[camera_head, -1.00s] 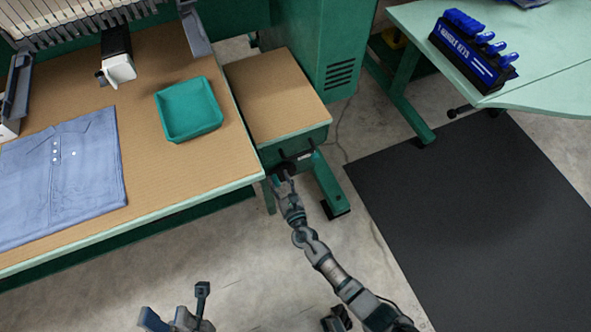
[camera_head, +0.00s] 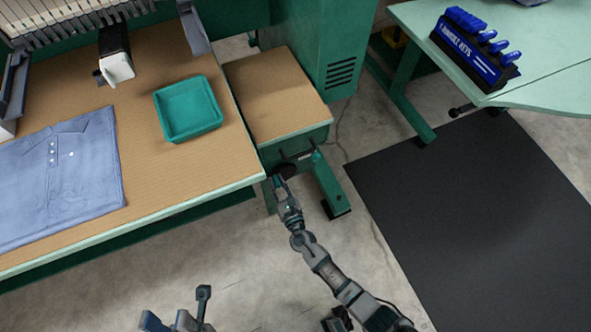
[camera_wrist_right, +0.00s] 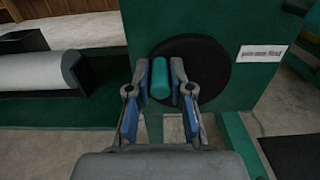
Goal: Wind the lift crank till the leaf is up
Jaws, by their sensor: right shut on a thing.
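The green crank handle (camera_wrist_right: 160,78) stands in front of a round black disc (camera_wrist_right: 206,62) on a green panel in the right wrist view. My right gripper (camera_wrist_right: 160,92) is shut on this handle, with a blue-padded finger on each side. In the head view my right gripper (camera_head: 281,182) is at the front of the green stand, by the dark disc (camera_head: 285,170); the handle is mostly hidden there. The brown-topped leaf (camera_head: 275,92) is beside the main table; its exact height is hard to tell. My left gripper (camera_head: 170,321) is at the bottom edge, open and empty.
The main table (camera_head: 215,150) holds a folded blue shirt (camera_head: 60,180) and a teal tray (camera_head: 188,108). A dark bar with a teal end (camera_head: 316,156) juts from the stand. A black mat (camera_head: 480,210) covers the floor at right, below a pale green table (camera_head: 550,90).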

